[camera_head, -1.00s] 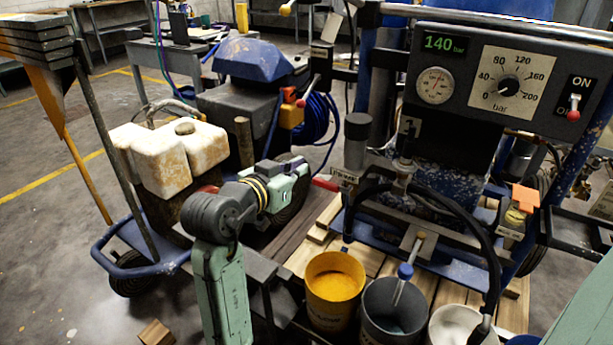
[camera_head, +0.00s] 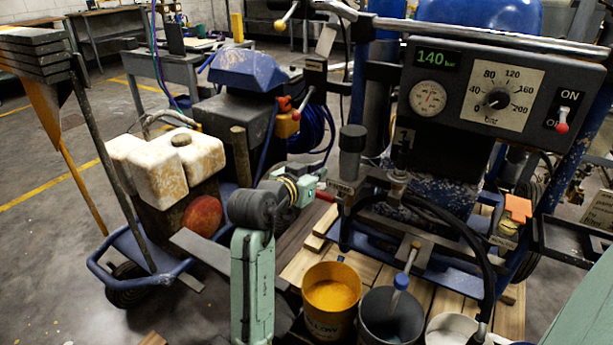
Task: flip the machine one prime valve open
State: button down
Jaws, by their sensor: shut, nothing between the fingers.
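The prime valve's red handle (camera_head: 327,196) sticks out to the left from the valve block, beside a small pale label plate (camera_head: 341,187), below the dark grey cylinder (camera_head: 352,150). Machine one (camera_head: 445,150) carries a plate marked 1 and stands over the pallet at right. My green and grey arm reaches up from the bottom centre toward the valve. My gripper (camera_head: 314,182) is shut and empty, close to the handle's left and slightly above it. My own wrist partly hides it, and I cannot tell whether it touches the handle.
The gauge panel (camera_head: 470,90) reads 140 bar and has a red-tipped ON switch (camera_head: 562,127). A yellow paint bucket (camera_head: 331,297) and a grey bucket (camera_head: 391,320) stand below the valve. A blue cart (camera_head: 120,268) with white jugs (camera_head: 165,165) is at left. A black hose (camera_head: 470,240) curves at right.

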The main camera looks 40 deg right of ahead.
jog(key=shift+d+f, duration=0.2)
jog(key=shift+f, duration=1.85)
jog(key=shift+w+a+f+n+p, duration=0.15)
jog(key=shift+w+f+n+p, duration=0.25)
jog(key=shift+n, duration=0.2)
notch_tip(320, 180, down, 10)
jog(key=s+n+g+h+p, duration=0.1)
jog(key=s+n+g+h, duration=0.1)
jog(key=n, duration=1.1)
jog(key=shift+s+d+r+g+h, duration=0.15)
jog(key=shift+d+r+g+h, duration=0.1)
jog(key=shift+d+g+h, duration=0.45)
jog(key=shift+s+a, duration=0.1)
jog(key=shift+a, duration=0.1)
